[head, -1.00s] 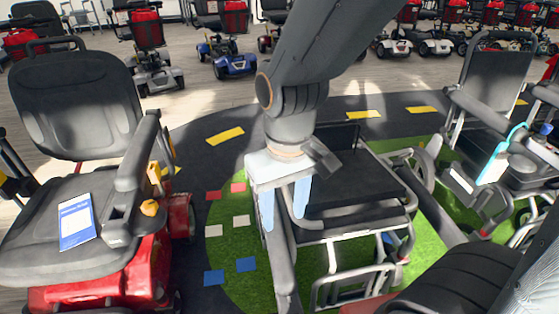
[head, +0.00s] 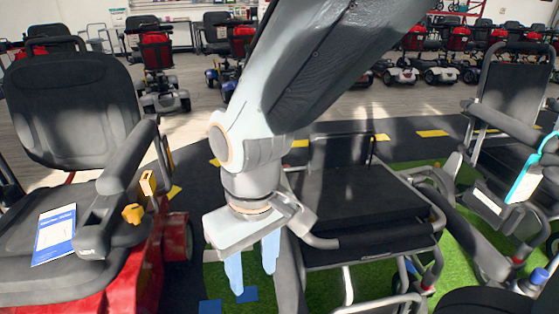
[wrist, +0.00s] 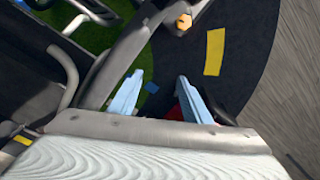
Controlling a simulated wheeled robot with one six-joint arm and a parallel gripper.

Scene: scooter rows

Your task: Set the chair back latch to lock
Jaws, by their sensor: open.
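The red scooter's black seat (head: 35,215) and upright seat back (head: 72,108) stand at the left in the head view. A yellow lever (head: 148,183) and a yellow knob (head: 132,213) sit beside its armrest; which one is the chair back latch I cannot tell. A yellow knob also shows at the top of the wrist view (wrist: 184,22), beyond the fingertips. My gripper (head: 253,280) is open and empty, pointing down to the right of the scooter, apart from the yellow parts. Its two blue fingers also show in the wrist view (wrist: 159,82).
A blue and white leaflet (head: 54,235) lies on the scooter seat. A black-seated wheelchair (head: 360,205) stands close on the right of my gripper. Another chair (head: 510,95) is at far right. Dark floor with yellow marks lies between scooter and wheelchair.

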